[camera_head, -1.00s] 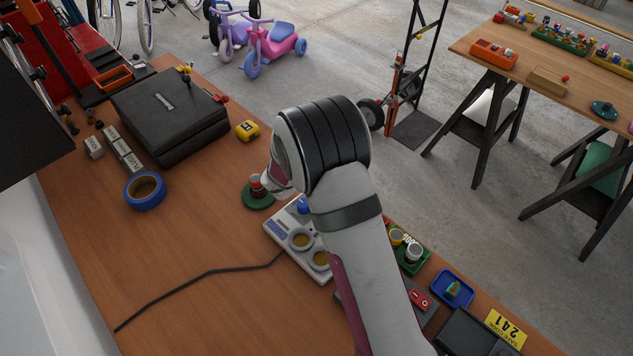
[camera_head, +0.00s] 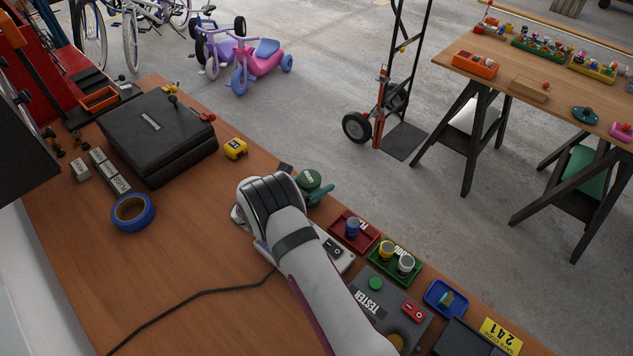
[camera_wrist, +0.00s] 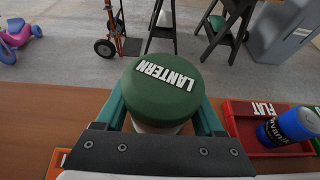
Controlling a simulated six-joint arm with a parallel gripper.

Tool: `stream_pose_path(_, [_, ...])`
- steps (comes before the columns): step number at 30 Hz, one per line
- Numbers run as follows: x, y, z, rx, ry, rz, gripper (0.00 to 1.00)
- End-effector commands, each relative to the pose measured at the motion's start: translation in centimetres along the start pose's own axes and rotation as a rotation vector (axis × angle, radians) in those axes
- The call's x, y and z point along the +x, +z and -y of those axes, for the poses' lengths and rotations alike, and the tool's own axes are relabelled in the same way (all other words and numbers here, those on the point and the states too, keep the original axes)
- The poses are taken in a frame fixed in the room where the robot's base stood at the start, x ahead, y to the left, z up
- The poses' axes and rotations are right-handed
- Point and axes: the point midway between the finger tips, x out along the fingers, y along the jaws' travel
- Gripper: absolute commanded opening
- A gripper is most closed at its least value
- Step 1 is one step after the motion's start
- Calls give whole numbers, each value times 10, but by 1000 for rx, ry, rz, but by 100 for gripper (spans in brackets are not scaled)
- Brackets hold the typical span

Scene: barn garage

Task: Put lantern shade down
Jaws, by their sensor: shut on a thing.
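The lantern shade (camera_wrist: 165,85) has a round green top with the word LANTERN in white and a pale part below it. It sits between the two teal fingers of my gripper (camera_wrist: 161,112) in the wrist view. In the head view the green top of the shade (camera_head: 308,180) shows just beyond my wrist, with a teal finger of my gripper (camera_head: 318,194) beside it. My gripper is shut on the shade. My wrist hides the bench below, so I cannot tell whether the shade touches anything underneath.
A red tray (camera_head: 372,239) with a blue can, a green tray (camera_head: 416,270) with small pots, and a tester box (camera_head: 366,285) line the bench's right edge. A white device (camera_head: 345,262) is partly under my arm. A black case (camera_head: 150,165) and blue tape (camera_head: 150,212) stand left.

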Motion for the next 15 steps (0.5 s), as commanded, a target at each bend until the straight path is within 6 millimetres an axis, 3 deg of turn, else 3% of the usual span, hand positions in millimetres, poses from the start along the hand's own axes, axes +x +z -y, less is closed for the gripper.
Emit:
stream_pose_path(8, [1, -2, 0, 0, 0, 0, 10])
stream_pose_path(9, [1, -2, 0, 0, 0, 0, 74])
stream_pose_path(13, [1, -2, 0, 0, 0, 0, 97])
stream_pose_path(15, [1, -2, 0, 0, 0, 0, 100])
